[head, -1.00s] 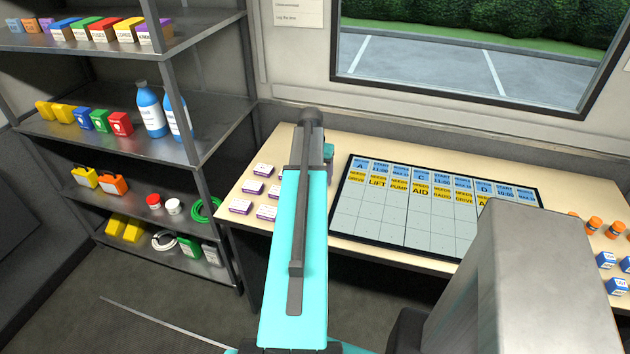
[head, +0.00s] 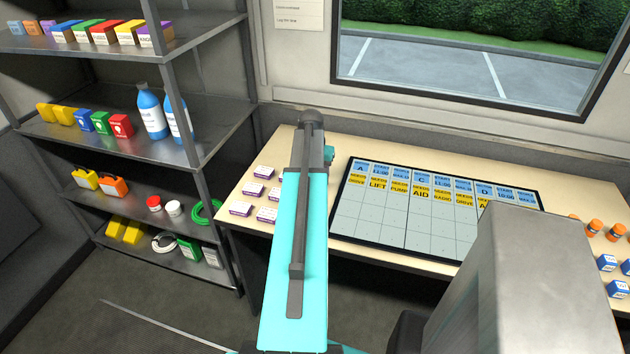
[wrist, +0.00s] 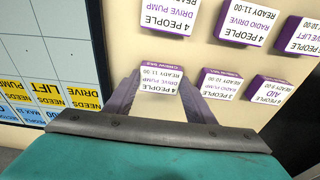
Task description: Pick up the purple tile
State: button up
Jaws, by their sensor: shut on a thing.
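My gripper (wrist: 158,92) is shut on a purple tile (wrist: 161,78) in the wrist view, one finger on each side of it. The tile has a white top reading "4 PEOPLE, DRIVE PUMP, READY 11:00" and a purple edge. I cannot tell how far it is above the table. In the head view my arm hides the gripper and this tile. Other purple-edged tiles lie apart from it, one at the right of the gripper (wrist: 222,83) and one above it (wrist: 168,18). Several of them show in the head view left of my arm (head: 253,188).
A metal shelf rack (head: 120,139) stands at the left. Orange containers (head: 594,229) and blue boxes are at the right.

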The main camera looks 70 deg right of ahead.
jog(key=shift+r, duration=0.2)
jog(key=shift+r+b, duration=0.6)
jog(key=shift+r, duration=0.85)
jog(key=s+a+b, duration=0.1)
jog(key=a, duration=0.3)
jog(key=s+a, duration=0.1)
jog(key=a, duration=0.3)
jog(key=s+a+r+b, duration=0.1)
jog(key=a, duration=0.3)
jog(key=shift+a+r+b, duration=0.1)
jog(key=shift+a+b, duration=0.2)
jog(key=shift+a, duration=0.05)
jog(key=shift+a+b, duration=0.35)
jog(key=shift+s+a+b, duration=0.15)
jog(key=shift+a+b, duration=0.35)
jog(key=shift+b, duration=0.75)
jog(key=shift+s+a+r+b, duration=0.1)
jog(key=shift+a+r+b, duration=0.1)
jog(key=shift+a+b, duration=0.55)
jog(key=shift+d, duration=0.15)
